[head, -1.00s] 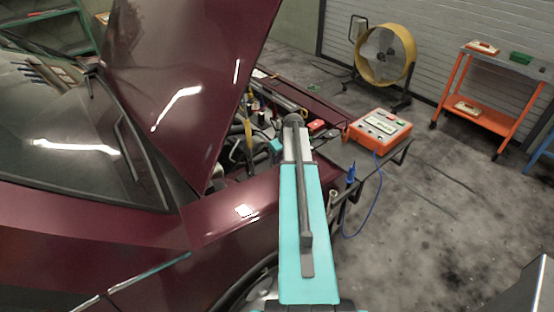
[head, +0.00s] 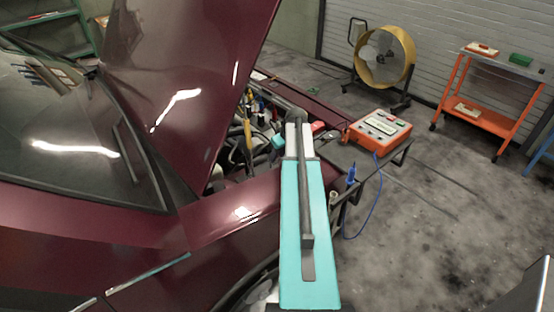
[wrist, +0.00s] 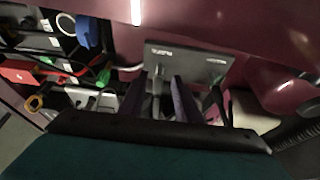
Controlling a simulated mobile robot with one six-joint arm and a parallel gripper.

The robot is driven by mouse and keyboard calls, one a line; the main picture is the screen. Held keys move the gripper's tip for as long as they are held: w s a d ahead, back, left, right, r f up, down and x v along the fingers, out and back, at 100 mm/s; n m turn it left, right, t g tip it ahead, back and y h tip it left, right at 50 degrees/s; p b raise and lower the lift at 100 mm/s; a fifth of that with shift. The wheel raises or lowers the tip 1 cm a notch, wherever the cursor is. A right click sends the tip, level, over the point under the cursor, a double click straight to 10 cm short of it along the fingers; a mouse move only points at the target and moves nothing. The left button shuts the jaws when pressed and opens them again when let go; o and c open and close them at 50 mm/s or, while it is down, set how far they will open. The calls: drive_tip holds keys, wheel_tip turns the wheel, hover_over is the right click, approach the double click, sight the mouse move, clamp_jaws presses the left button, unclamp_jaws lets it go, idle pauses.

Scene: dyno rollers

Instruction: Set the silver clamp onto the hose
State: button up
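My gripper (wrist: 165,95) shows in the wrist view with two dark fingers standing apart, over the engine bay. A narrow grey shape shows between the fingers; I cannot tell whether it is gripped or lies behind them. In the head view my arm hides the gripper. I cannot make out the silver clamp or the hose for certain in either view. A grey panel with small lettering (wrist: 200,66) lies just beyond the fingers.
The maroon car's raised hood (head: 185,80) stands left of my arm, with its fender (head: 225,225) below. An orange tester (head: 379,131) sits on a dark stand to the right. A yellow fan (head: 386,55) and an orange cart (head: 487,95) stand farther back. Open floor lies right.

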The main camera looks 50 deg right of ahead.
drive_tip(key=b+v, duration=0.2)
drive_tip(key=v, duration=0.8)
drive_tip(key=shift+s+r, duration=0.15)
idle(0.5)
